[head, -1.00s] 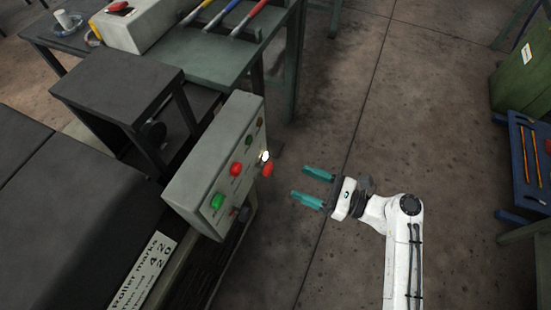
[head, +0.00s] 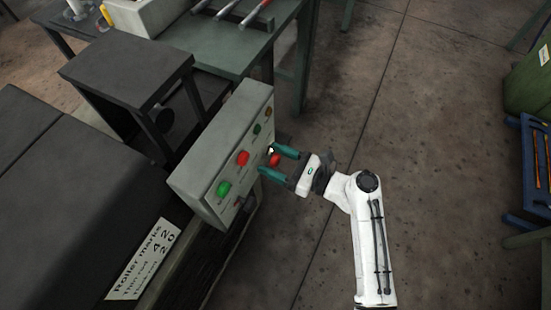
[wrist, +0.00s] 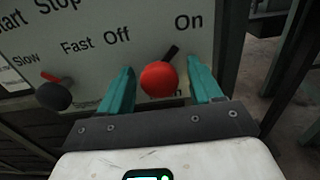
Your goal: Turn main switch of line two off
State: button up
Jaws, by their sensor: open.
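A grey control box (head: 225,140) carries a switch with a red ball knob (head: 274,160) on its front. In the wrist view the red knob (wrist: 159,79) sits below the words Off and On, with a short black stem running up and right towards On. My gripper (head: 269,159) is open, with one teal finger on each side of the red knob.
A dark ball-knobbed lever (wrist: 54,96) stands left of my gripper, below Slow and Fast. The box also bears a green button (head: 223,188) and a red button (head: 242,158). A green bench (head: 225,45) stands behind.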

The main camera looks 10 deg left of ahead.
jog(key=shift+c, duration=0.2)
jog(key=c, duration=1)
jog(key=n, duration=0.4)
jog(key=shift+b, duration=0.4)
jog(key=n+b, duration=0.1)
jog(key=n, duration=0.4)
jog(key=shift+w+f+b, duration=0.1)
jog(key=shift+b, duration=0.25)
jog(key=n+b, duration=0.2)
jog(key=n, duration=0.2)
jog(key=shift+n, duration=0.3)
jog(key=shift+n+b, duration=1.5)
jog(key=shift+n, duration=0.7)
